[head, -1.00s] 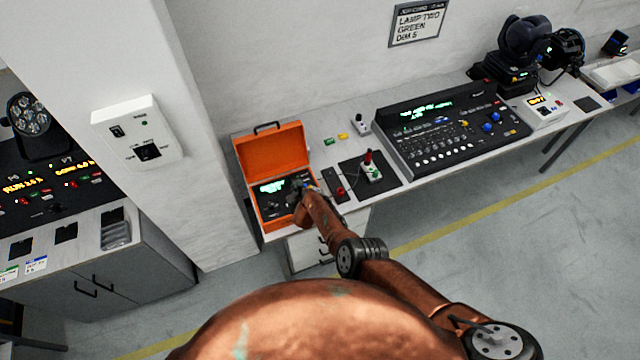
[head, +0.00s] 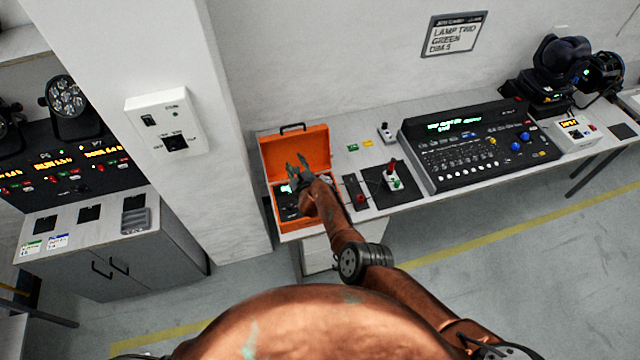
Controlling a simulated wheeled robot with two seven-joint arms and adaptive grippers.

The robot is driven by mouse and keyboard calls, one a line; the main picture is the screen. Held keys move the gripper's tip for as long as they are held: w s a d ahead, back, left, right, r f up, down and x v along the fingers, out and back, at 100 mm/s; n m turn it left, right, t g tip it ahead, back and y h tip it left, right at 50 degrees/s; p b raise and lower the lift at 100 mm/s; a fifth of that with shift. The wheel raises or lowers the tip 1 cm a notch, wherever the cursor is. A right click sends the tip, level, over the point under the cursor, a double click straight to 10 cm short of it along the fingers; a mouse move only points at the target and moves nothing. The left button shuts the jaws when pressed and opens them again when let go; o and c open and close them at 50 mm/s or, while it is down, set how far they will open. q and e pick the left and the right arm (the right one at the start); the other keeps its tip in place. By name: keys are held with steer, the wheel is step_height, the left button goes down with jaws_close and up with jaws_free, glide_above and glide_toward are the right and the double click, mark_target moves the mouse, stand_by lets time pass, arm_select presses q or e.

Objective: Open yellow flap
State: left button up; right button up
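I cannot make out a yellow flap in the head view. An orange case (head: 318,143) stands with its lid up at the left end of the long table, and a dark panel with a small green display lies inside it. My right gripper (head: 297,164) is over the case, in front of the lid's lower part. Its fingers look spread apart with nothing between them. The gripper and forearm hide much of the panel, so whatever is under them cannot be seen. My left gripper is not in view.
Right of the case are a joystick box (head: 391,180), small green and yellow tags (head: 367,143) and a mixing console (head: 475,150). A wall box (head: 167,125) hangs on the pillar at left. A sign (head: 454,34) is on the back wall.

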steer(key=shift+s+d+f+m+g+h, duration=0.55)
steer(key=shift+s+d+f+m, duration=1.3)
steer(key=shift+f, duration=1.15)
steer(key=s+d, duration=0.2)
steer(key=s, duration=0.9)
steer(key=shift+s+d, duration=0.35)
steer(key=shift+d, duration=0.05)
steer(key=shift+n, duration=0.25)
